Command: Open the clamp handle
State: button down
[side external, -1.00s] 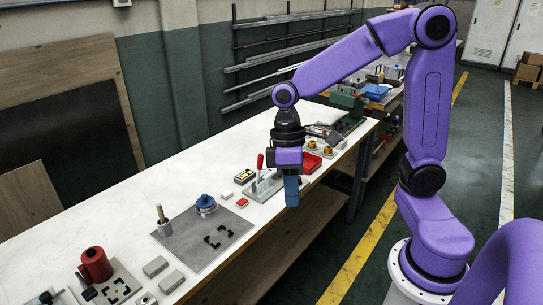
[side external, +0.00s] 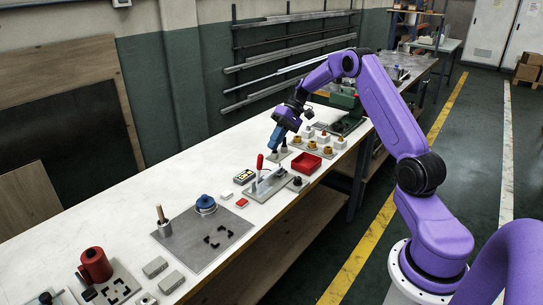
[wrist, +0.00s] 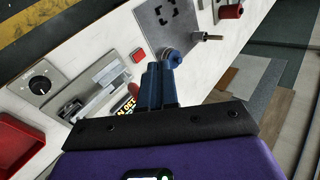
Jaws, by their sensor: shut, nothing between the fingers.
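The clamp (side external: 268,182) sits on a grey plate on the white bench, with its red handle (side external: 260,162) standing up nearly vertical. In the wrist view the clamp (wrist: 103,92) lies left of my fingers, and the red handle (wrist: 133,90) shows close beside them, partly hidden. My gripper (side external: 275,148) is shut and empty, its blue fingers tilted down above the bench, just right of and above the handle in the side view. The fingers (wrist: 158,72) also show in the wrist view. I cannot tell whether they touch the handle.
A red bin (side external: 305,164) and a dial box (side external: 297,183) stand right of the clamp. A yellow-and-black box (side external: 243,176) and a small red block (side external: 241,202) lie to its left. A blue knob (side external: 205,203) stands on a plate nearer the camera.

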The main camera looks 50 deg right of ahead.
jog(key=d+f+m+t, duration=0.1)
jog(key=d+t, duration=0.1)
jog(key=d, duration=0.5)
jog(key=d+f+m+t, duration=0.2)
jog(key=d, duration=0.5)
jog(key=shift+s+d+f+y, duration=0.3)
jog(key=shift+s+d+y, duration=0.05)
jog(key=shift+s+y, duration=0.05)
send_near(259, 171)
jog(key=shift+w+a+f, duration=0.7)
jog(key=shift+w+a, duration=0.25)
jog(key=shift+w, duration=0.15)
jog(key=shift+a, duration=0.1)
